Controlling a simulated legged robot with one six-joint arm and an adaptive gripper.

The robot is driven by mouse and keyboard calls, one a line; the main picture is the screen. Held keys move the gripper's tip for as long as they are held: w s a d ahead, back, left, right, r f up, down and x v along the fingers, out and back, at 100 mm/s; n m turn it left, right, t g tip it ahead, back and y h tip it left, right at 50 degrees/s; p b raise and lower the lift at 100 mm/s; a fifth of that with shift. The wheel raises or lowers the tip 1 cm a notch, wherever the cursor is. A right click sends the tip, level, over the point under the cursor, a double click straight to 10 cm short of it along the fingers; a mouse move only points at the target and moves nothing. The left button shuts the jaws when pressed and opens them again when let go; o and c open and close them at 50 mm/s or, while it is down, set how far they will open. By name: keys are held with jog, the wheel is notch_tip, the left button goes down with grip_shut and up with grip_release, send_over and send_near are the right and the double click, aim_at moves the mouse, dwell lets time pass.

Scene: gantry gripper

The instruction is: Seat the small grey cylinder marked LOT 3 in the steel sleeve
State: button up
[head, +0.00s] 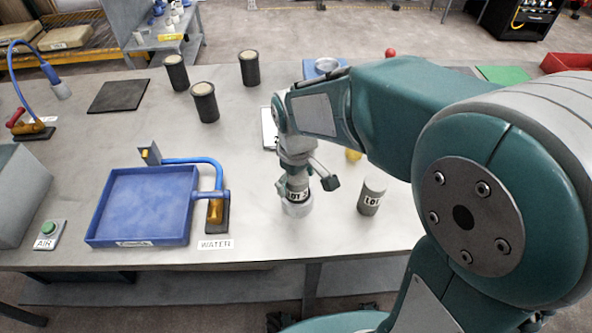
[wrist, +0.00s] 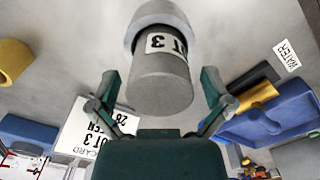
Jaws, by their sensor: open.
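The small grey cylinder marked LOT 3 (head: 297,194) stands upright on the bench under my gripper (head: 306,184). In the wrist view the cylinder (wrist: 163,88) shows its flat grey end and part of its label. Its far end sits inside a wider pale grey ring, the steel sleeve (wrist: 135,32), which also shows at its foot in the head view (head: 297,209). How deep it sits I cannot tell. My gripper is open, with its fingers spread to either side of the cylinder's near end and a visible gap to it.
Another grey cylinder with a LOT label (head: 371,197) stands close on the right. A blue tray (head: 143,205) and water spout (head: 217,176) are left. A printed card (wrist: 92,135) and a yellow object (wrist: 12,62) lie nearby. Several dark cylinders (head: 205,103) stand behind.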

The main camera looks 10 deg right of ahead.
notch_tip(320, 180, up, 12)
jog(key=s+d+m+t, duration=0.5)
jog(key=s+d+m, duration=0.2)
jog(key=s+d, duration=0.4)
jog(key=shift+s+t, duration=0.3)
jog(key=shift+s, duration=0.55)
